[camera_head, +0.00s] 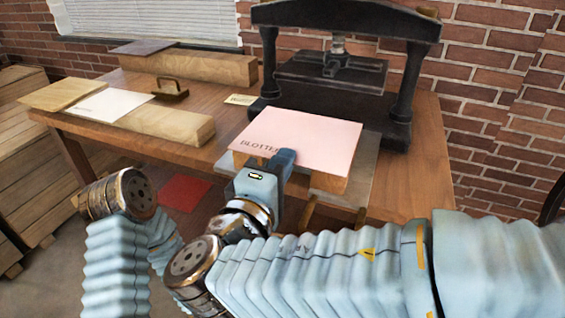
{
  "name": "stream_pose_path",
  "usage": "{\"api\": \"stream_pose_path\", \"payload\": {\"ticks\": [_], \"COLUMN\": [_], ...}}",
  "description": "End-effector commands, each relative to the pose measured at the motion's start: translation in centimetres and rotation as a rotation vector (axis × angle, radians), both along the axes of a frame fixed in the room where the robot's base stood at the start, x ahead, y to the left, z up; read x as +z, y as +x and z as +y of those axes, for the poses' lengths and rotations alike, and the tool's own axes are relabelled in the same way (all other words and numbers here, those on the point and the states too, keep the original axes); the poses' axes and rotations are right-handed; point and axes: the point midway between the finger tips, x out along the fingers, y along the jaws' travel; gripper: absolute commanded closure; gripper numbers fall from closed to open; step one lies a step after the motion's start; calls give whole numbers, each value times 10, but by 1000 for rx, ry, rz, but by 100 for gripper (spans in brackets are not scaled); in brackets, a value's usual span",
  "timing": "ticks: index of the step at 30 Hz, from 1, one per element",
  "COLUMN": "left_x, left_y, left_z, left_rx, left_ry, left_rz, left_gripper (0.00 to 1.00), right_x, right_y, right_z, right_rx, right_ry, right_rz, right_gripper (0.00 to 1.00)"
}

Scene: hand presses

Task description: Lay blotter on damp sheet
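The blotter (318,138) is a flat pink sheet with dark lettering along its front left edge. It lies level on light wooden supports (330,183) in front of the press. My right gripper (285,157) is at the blotter's front edge and covers the end of the lettering. Whether its fingers are closed on the edge is hidden.
A black hand press (397,110) stands behind the blotter. A grey plate (365,170) lies beneath the wooden supports. A small handled block (170,88) is beside the white sheet. Another wooden block (205,66) and a dark sheet (143,47) are at the back left.

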Motion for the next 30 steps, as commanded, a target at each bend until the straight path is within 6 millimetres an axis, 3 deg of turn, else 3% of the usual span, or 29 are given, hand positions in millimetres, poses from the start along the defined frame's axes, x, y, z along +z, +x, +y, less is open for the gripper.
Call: {"api": "stream_pose_path", "payload": {"ticks": [26, 30], "left_x": [-6, -6], "left_y": [0, 0], "left_z": [0, 0], "left_rx": [0, 0], "left_ry": [0, 0], "left_rz": [0, 0], "left_gripper": [57, 57], "right_x": [-1, -1], "right_y": [0, 0], "right_z": [0, 0], "right_rx": [-1, 0], "right_ry": [0, 0], "right_rz": [0, 0], "right_gripper": [100, 76]}}
